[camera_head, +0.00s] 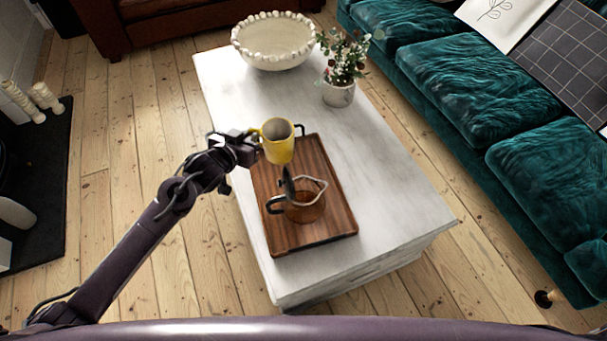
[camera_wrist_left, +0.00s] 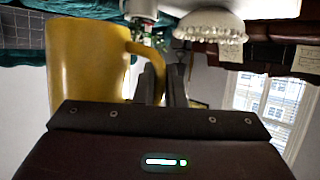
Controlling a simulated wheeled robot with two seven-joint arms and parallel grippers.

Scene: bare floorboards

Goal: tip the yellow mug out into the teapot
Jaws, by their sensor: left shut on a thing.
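The yellow mug (camera_head: 278,142) is upright above the far part of the wooden tray (camera_head: 328,222). My left gripper (camera_head: 256,143) is shut on its handle, on the mug's left side. The mug also shows large in the left wrist view (camera_wrist_left: 85,65), with its handle between the fingers (camera_wrist_left: 172,85). The teapot (camera_head: 304,205), of clear glass with a brown tint low down, stands on the near part of the tray, below the mug in the picture. A dark upright part stands at the teapot's far side. The mug's contents cannot be made out. My right gripper is out of view.
The tray lies on a white marble table (camera_head: 395,205). A potted plant (camera_head: 339,92) and a white beaded bowl (camera_head: 272,45) stand farther back. A teal sofa (camera_head: 465,85) is on the right. The table's right side is clear.

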